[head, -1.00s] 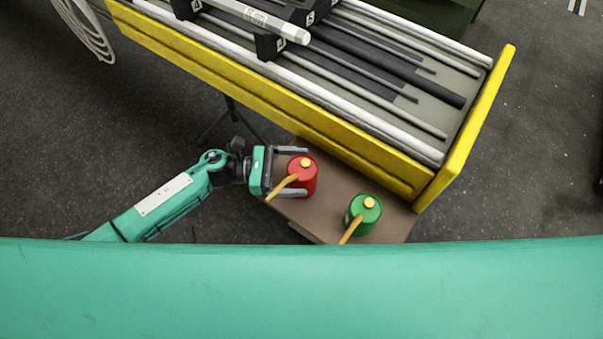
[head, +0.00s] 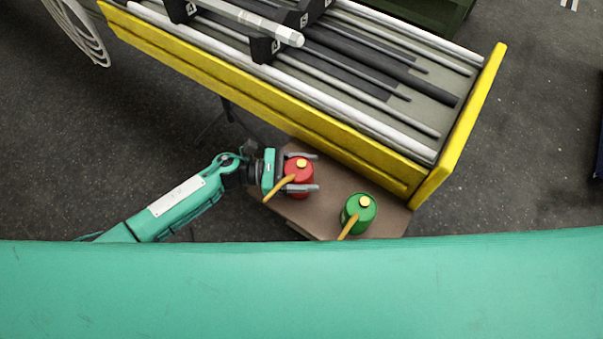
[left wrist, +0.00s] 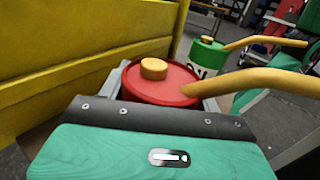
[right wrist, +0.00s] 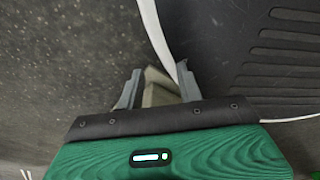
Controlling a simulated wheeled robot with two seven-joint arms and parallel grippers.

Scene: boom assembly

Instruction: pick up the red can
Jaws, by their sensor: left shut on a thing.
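The red can (head: 300,177) has a yellow cap and a yellow spout, and stands upright on the small brown table (head: 325,208). My left gripper (head: 316,172) is shut on the red can, with one finger along each side. In the left wrist view the can's red top (left wrist: 160,82) sits between the fingers, with its spout reaching right; its lower body is hidden. My right gripper (right wrist: 158,70) shows only in its wrist view, low over dark floor. Its fingers are apart, with a beige shape between them that I cannot identify.
A green can (head: 358,214) with a yellow spout stands right of the red can on the table. A yellow-sided rack (head: 250,95) of rods and tubes runs close behind the table. A pale cable (right wrist: 158,35) passes near my right gripper.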

